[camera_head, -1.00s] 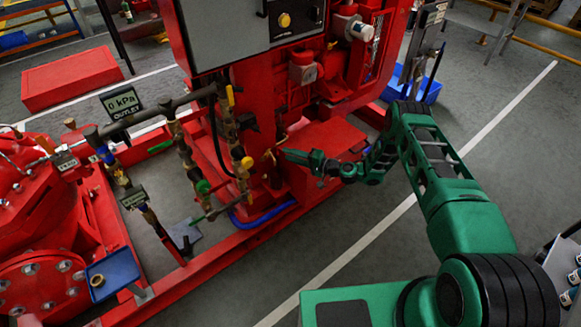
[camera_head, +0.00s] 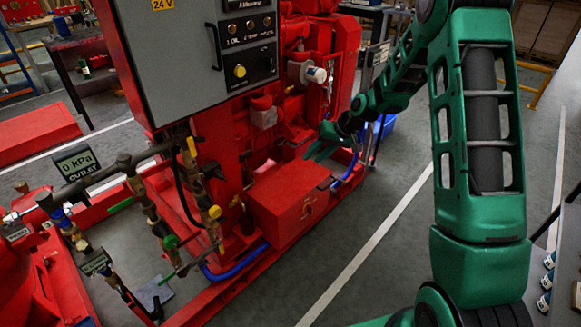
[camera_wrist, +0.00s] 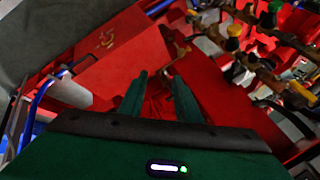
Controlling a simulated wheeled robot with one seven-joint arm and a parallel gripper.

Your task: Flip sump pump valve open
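No label in view names the sump pump valve, so I cannot tell which fitting it is. A small brass tap (camera_head: 237,203) stands on the red engine base, left of a red box. Another small brass fitting (camera_head: 307,210) sits on the box's front face and also shows in the wrist view (camera_wrist: 105,40). Yellow-handled (camera_head: 214,212) and green-handled (camera_head: 170,241) valves sit on the pipework at left. My gripper (camera_head: 311,157) is above the box's far right part, apart from these fittings. In the wrist view its two fingers (camera_wrist: 155,78) are spread, with nothing between them.
The red box (camera_head: 285,190) stands below my gripper. The grey control panel (camera_head: 190,60) and red engine rise behind and to the left. Blue hoses (camera_head: 235,267) run along the base frame. Open grey floor (camera_head: 350,270) lies in front and right.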

